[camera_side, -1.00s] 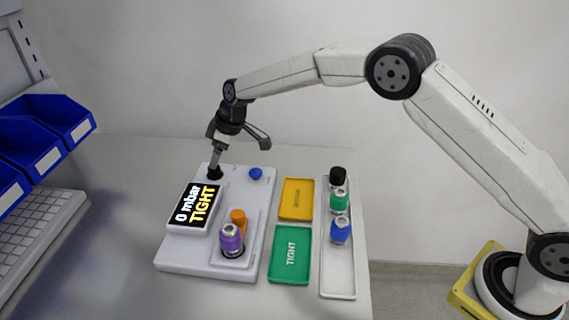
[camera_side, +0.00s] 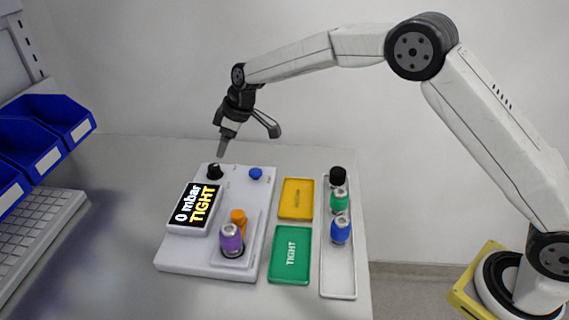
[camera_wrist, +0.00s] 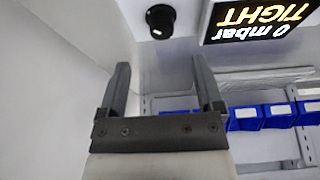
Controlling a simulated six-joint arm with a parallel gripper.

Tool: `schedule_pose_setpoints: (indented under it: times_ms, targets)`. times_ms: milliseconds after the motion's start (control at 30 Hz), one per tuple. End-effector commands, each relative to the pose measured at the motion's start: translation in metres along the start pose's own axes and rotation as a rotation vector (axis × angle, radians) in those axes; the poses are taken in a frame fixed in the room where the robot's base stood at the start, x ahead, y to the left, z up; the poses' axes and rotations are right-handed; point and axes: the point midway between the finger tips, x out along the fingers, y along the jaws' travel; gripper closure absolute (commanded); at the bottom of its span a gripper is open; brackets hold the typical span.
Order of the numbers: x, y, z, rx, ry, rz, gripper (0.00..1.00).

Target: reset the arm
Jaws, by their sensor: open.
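My gripper (camera_side: 247,140) is open and empty, in the air above the back of the white test device (camera_side: 212,254). In the wrist view my gripper (camera_wrist: 160,75) shows two parted fingers with nothing between them. The device has a black knob (camera_side: 215,171), a blue knob (camera_side: 256,173) and a screen (camera_side: 194,205) reading "0 mbar TIGHT". The black knob (camera_wrist: 160,20) also shows in the wrist view, apart from the fingers. A purple part with a silver top (camera_side: 231,239) stands in the device's front station, beside an orange piece (camera_side: 238,217).
A yellow tray (camera_side: 296,199) and a green tray marked TIGHT (camera_side: 290,254) lie right of the device. A white rack (camera_side: 338,279) holds black, green and blue-bodied parts. The air around my gripper is clear.

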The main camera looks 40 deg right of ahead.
Motion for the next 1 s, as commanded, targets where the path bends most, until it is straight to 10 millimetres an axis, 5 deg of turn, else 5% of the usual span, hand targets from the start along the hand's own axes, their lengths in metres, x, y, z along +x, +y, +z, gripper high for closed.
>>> schedule_pose_setpoints:
  times_ms: [467,1000]
  targets:
    - [-0.043,-0.004,0.086,0.235,-0.063,0.078,0.15]
    - [-0.09,-0.048,0.22,0.524,-0.119,0.176,0.15]
